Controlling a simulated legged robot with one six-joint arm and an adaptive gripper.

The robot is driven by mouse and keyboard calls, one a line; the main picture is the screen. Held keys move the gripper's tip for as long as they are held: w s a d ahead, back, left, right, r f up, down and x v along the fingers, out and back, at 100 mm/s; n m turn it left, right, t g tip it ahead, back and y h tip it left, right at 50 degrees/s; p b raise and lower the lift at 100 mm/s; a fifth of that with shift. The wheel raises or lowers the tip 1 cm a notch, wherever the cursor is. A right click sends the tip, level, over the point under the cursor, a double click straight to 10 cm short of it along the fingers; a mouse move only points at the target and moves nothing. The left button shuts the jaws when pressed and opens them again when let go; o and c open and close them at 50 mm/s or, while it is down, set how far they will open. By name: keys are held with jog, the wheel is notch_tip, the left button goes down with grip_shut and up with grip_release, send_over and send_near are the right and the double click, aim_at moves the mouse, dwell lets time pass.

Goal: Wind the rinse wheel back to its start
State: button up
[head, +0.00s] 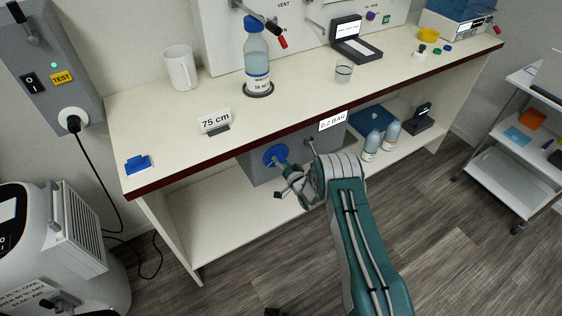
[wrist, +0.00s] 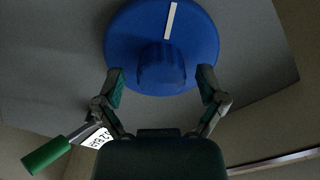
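The rinse wheel (head: 274,153) is a blue disc on the front of a grey box (head: 262,172) under the counter. In the wrist view the wheel (wrist: 193,30) has a white stripe from its top edge towards a raised blue hub (wrist: 163,68). My gripper (wrist: 161,80) is open, its two fingers apart on the left and right of the hub with visible gaps. In the head view my gripper (head: 283,181) is just below and right of the wheel. I cannot tell whether the fingertips touch the wheel's face.
A green-handled lever (wrist: 46,156) sticks out at lower left in the wrist view. A "0.2 BAR" label (head: 333,121) hangs at the counter edge above the box. Bottles (head: 372,144) stand on the lower shelf to the right. The shelf (head: 205,215) is clear on the left.

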jog(key=c, duration=1.1)
jog(key=shift+n, duration=0.3)
jog(key=n, duration=0.4)
jog(key=shift+n, duration=0.3)
jog(key=n, duration=0.5)
jog(key=shift+s+n, duration=0.1)
jog(key=shift+n, duration=0.2)
jog(key=n, duration=0.5)
jog(key=shift+a, duration=0.1)
jog(key=n, duration=0.5)
jog(key=shift+s+f+n, duration=0.1)
jog(key=shift+f+n, duration=0.05)
jog(key=shift+n, duration=0.25)
jog(key=shift+a, duration=0.1)
